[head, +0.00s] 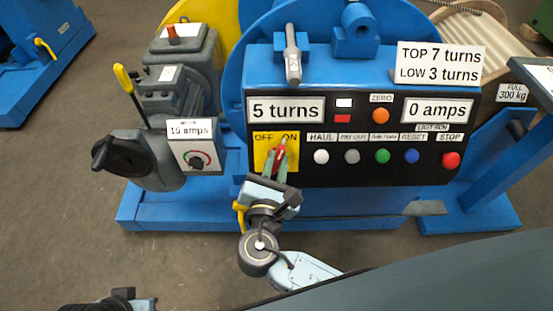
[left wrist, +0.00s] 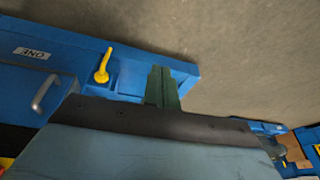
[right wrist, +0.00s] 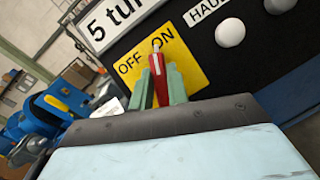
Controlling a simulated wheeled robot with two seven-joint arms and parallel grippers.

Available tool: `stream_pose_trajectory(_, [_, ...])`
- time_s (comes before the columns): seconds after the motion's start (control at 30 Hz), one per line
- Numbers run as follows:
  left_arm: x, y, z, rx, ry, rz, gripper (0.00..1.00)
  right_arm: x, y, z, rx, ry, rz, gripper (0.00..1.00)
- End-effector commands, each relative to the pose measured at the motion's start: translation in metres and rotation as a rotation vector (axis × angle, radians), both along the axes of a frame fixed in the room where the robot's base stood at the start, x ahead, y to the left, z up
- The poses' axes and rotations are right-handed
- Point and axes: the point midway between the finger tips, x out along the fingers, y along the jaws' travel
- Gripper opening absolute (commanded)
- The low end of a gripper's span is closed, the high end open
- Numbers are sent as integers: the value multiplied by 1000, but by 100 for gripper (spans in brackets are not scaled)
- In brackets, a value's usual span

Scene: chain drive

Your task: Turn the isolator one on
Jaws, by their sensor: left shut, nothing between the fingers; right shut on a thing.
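The isolator is a red lever (head: 281,149) on a yellow plate (head: 261,158) marked OFF and ON, at the left of the black control panel. The red lever also shows in the right wrist view (right wrist: 157,76), where it points up between the two words, its tip slightly toward ON. My right gripper (head: 280,163) is shut on the lever, a green finger on each side. My left gripper (left wrist: 162,88) is shut and empty. It is over the floor, near a blue base with a yellow lever (left wrist: 102,66) and a plate marked ONE (left wrist: 32,53).
The panel has several buttons, with the white HAUL button (head: 321,157) closest to my right gripper and the red STOP button (head: 451,160) at the far right. A grey motor with a dial box (head: 195,157) stands left of the panel. Open floor (head: 60,190) lies at the left.

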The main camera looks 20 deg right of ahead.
Motion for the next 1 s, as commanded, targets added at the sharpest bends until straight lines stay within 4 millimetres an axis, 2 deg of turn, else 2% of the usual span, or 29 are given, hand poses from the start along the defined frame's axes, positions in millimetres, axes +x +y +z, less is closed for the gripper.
stream_pose_trajectory(0.5, [3,14,-41,27,24,-1,0,1,0,2,288,-84,-153,0])
stream_pose_trajectory(1.0, [2,17,-49,32,26,-2,0,1,-1,1,342,-102,-182,0])
